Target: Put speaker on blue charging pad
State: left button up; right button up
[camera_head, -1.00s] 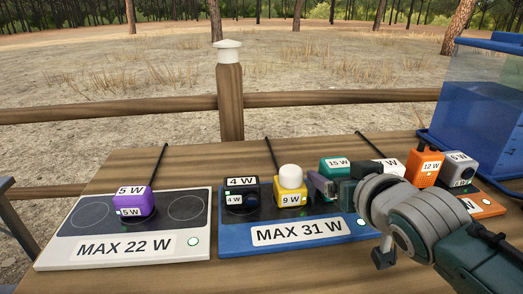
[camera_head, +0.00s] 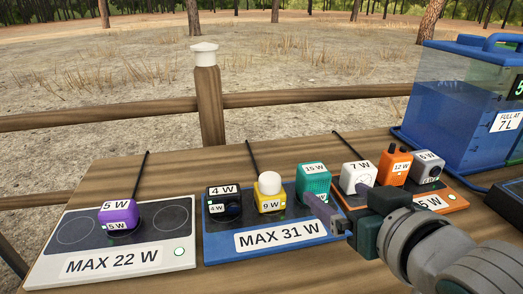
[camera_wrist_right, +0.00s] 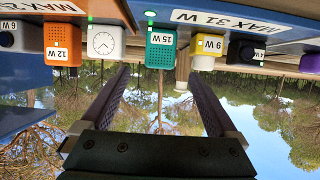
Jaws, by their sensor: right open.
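My left gripper is not in view.
A black camera (camera_head: 222,202) and yellow lamp (camera_head: 270,198) share the blue pad. An orange pad (camera_head: 455,200) holds a white clock (camera_head: 355,176), orange radio (camera_head: 395,165) and grey camera (camera_head: 428,168). A white pad (camera_head: 128,258) holds a purple device (camera_head: 118,214). A water tank (camera_head: 455,95) stands behind.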

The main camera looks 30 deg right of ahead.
jog(key=shift+v, duration=0.75)
jog(key=s+a+g, duration=0.1)
jog(key=s+g, duration=0.1)
jog(key=s+a+f+n+g+y, duration=0.1)
jog(key=s, duration=0.2)
jog(key=s+a+f+n+g+y, duration=0.1)
jog(key=s+a+g, duration=0.1)
jog(key=s, duration=0.1)
jog(key=shift+s+a+g, duration=0.1)
jog(key=shift+s+g, duration=0.05)
jog(key=shift+g, duration=0.15)
jog(key=s+a+n+g, duration=0.1)
jog(key=s, duration=0.1)
jog(key=s+a+g, duration=0.1)
jog(key=s, duration=0.2)
jog(key=s+a+n+g+y, duration=0.1)
jog(key=s, duration=0.2)
jog(key=shift+a+r+n+g, duration=0.1)
jog(key=shift+n+g, duration=0.2)
jog(key=shift+g, duration=0.1)
